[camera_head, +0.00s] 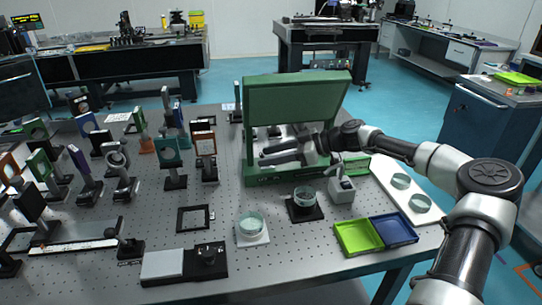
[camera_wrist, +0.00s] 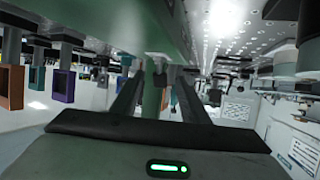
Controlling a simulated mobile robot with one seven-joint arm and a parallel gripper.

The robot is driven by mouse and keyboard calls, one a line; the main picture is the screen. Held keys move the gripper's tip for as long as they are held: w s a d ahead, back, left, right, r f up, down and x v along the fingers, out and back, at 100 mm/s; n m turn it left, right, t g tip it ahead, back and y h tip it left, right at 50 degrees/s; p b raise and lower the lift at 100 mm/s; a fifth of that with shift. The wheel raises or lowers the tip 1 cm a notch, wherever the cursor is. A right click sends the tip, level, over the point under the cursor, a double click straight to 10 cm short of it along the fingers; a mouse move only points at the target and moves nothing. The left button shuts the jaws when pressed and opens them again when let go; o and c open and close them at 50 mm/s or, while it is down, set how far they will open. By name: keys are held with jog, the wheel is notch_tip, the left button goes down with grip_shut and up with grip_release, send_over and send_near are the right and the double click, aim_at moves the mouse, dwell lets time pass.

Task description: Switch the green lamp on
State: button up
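No lamp is plainly recognisable, and I see no lit green lamp. The largest green thing is a box-like case (camera_head: 297,97) with a raised panel, at the back middle of the table in the head view. My gripper (camera_head: 265,156) reaches from the right into the space under that panel. Its two fingers are apart, with nothing visibly held between them. The wrist view appears upside down, with the fingers (camera_wrist: 157,100) spread and a green upright strip beyond them. A broad green surface (camera_wrist: 130,18) crosses its top. My gripper covers part of the case's inside.
The perforated table (camera_head: 300,255) holds several optics mounts at the left. Near the front are a glass dish (camera_head: 251,222), a black-based dish (camera_head: 304,197), a small grey device (camera_head: 341,188), green (camera_head: 356,237) and blue trays (camera_head: 394,230), and a knobbed device (camera_head: 208,257).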

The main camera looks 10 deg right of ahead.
jog(key=c, duration=0.9)
jog(key=shift+d+f+b, duration=0.1)
jog(key=shift+f+b, duration=0.25)
jog(key=shift+b, duration=0.25)
jog(key=shift+d+f+y+b, duration=0.1)
jog(key=shift+y+b, duration=0.4)
jog(key=shift+b, duration=0.05)
jog(key=shift+r, duration=0.35)
jog(key=o, duration=1)
jog(key=shift+d, duration=0.1)
jog(key=p+v, duration=0.1)
jog(key=v, duration=1.6)
jog(key=shift+d+f, duration=0.15)
jog(key=shift+d, duration=0.05)
jog(key=shift+s, duration=0.1)
